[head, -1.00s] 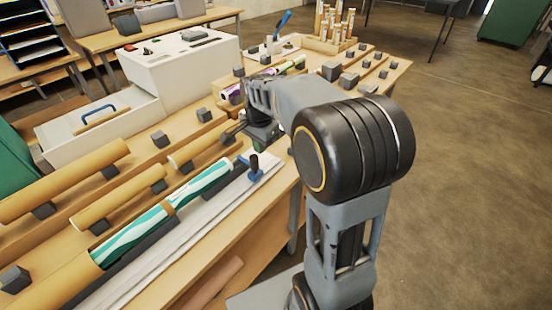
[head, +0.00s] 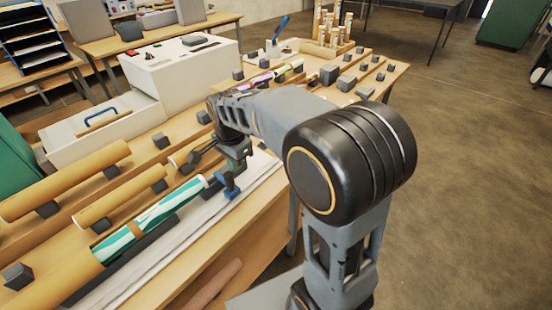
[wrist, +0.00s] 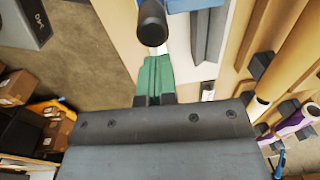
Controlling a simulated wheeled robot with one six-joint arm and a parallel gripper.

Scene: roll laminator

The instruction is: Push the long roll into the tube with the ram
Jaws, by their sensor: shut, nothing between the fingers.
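The long roll (head: 165,210), teal and white striped with a brown band, lies in a dark cradle; its lower-left end is inside or against the brown tube (head: 62,284). The ram (head: 229,187), a blue block with a black knob, stands on the pale rail just beyond the roll's upper-right end. My gripper (head: 236,165) is shut and empty at the ram. In the wrist view, its green fingers (wrist: 156,70) point at the ram's black knob (wrist: 152,22), very close; I cannot tell whether they touch. The ram's blue part (wrist: 192,5) shows at the top edge.
Tan rolls (head: 65,178) lie on dark blocks left of the cradle. The white laminator (head: 180,68) and its tray (head: 95,128) stand behind. A purple roll (head: 258,80) lies farther along the table. Open floor (head: 465,180) is at right.

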